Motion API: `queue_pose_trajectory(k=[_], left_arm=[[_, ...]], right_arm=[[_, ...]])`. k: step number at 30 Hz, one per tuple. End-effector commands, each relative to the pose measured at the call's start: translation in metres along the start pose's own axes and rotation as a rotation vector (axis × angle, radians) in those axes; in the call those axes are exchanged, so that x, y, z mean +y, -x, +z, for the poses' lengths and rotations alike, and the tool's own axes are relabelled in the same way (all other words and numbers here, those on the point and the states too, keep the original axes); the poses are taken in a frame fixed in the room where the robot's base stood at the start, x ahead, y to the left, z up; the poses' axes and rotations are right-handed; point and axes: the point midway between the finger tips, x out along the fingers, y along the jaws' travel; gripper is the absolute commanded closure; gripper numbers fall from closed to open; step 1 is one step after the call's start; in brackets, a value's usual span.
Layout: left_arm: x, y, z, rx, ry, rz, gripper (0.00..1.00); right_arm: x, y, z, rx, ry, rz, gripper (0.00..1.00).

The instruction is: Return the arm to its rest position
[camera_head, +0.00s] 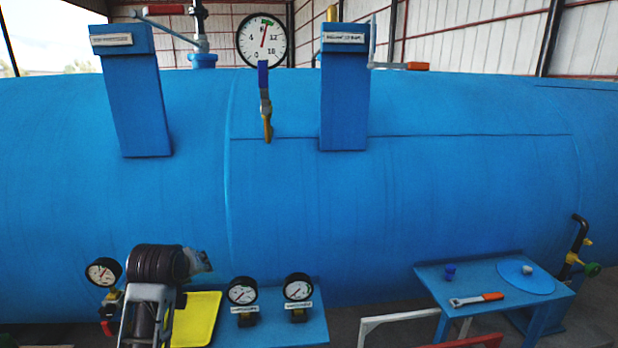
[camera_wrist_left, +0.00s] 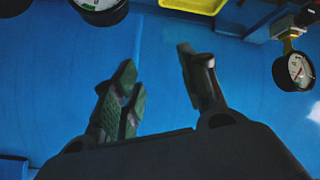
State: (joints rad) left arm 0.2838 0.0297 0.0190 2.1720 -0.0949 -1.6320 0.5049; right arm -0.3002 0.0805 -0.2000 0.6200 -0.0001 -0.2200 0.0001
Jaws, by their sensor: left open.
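My left arm rises from the bottom left of the head view, in front of the blue autoclave (camera_head: 400,220). My left gripper (camera_head: 200,261) is at its end, small and partly hidden behind the dark wrist. In the left wrist view the two dark green fingers of my left gripper (camera_wrist_left: 157,68) stand apart with nothing between them. Only the blue surface shows behind them. My right gripper is in neither view.
A blue shelf (camera_head: 270,338) holds a yellow tray (camera_head: 203,308) and gauges (camera_head: 242,291) (camera_head: 298,287) close to my left arm. Another gauge (camera_head: 103,272) is left of it. A blue side table (camera_head: 440,275) at right carries an orange-handled wrench (camera_head: 477,299).

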Motion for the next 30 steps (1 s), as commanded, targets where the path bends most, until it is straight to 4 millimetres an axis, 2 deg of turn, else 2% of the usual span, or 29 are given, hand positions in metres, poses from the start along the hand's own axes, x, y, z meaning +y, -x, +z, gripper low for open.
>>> queue_pose_trajectory(k=[1, 15, 30], left_arm=[[-0.005, -0.003, 0.013, -0.017, -0.023, -0.007, 0.57], [-0.040, -0.013, 0.119, -0.157, -0.233, -0.031, 0.57], [-0.078, 0.002, 0.227, -0.321, -0.446, -0.019, 0.57]], right_arm=[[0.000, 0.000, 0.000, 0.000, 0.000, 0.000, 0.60], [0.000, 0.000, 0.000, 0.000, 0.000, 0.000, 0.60], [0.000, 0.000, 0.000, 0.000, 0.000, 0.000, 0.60]])
